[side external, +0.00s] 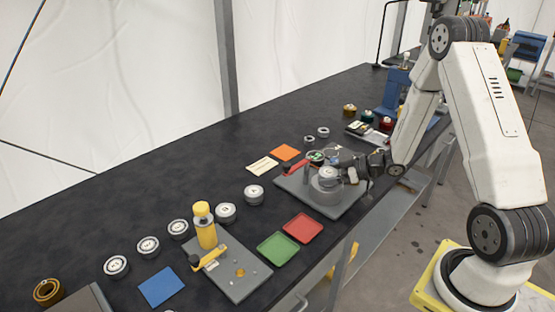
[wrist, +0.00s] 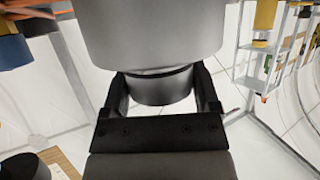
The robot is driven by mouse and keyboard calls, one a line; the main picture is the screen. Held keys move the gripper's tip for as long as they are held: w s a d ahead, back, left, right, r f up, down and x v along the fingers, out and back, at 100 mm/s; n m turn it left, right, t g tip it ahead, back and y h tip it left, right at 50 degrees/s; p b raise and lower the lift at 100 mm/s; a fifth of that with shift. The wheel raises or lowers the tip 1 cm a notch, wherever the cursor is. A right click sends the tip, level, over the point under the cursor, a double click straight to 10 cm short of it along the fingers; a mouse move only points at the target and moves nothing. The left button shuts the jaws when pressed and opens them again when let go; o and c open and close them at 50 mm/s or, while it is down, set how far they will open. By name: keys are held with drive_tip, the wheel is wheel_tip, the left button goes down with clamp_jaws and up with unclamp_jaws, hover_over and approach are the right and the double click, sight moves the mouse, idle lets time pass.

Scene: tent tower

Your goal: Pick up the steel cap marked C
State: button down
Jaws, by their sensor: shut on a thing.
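My gripper (side external: 340,174) is low over the grey plate at the right of the bench, shut on a round steel cap (side external: 327,174). The cap's mark is too small to read. It is at the top of a wider grey cylinder (side external: 324,193) on the plate; I cannot tell whether the two touch. In the wrist view, the black fingers (wrist: 160,92) are either side of a dark round part, with a large grey cylinder (wrist: 150,35) filling the top. Several similar steel caps, one (side external: 253,195) nearest, stand in a row to the left; their letters are not clear.
A red clamp handle (side external: 297,168) is close left of my gripper on the grey plate (side external: 345,205). A yellow bottle (side external: 205,228) stands on another grey plate (side external: 240,285). Red (side external: 303,228), green (side external: 277,248) and blue (side external: 161,287) squares lie nearby.

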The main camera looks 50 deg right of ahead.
sight(328, 172)
drive_tip(key=shift+r, duration=4.9)
drive_tip(key=shift+w+a, duration=0.1)
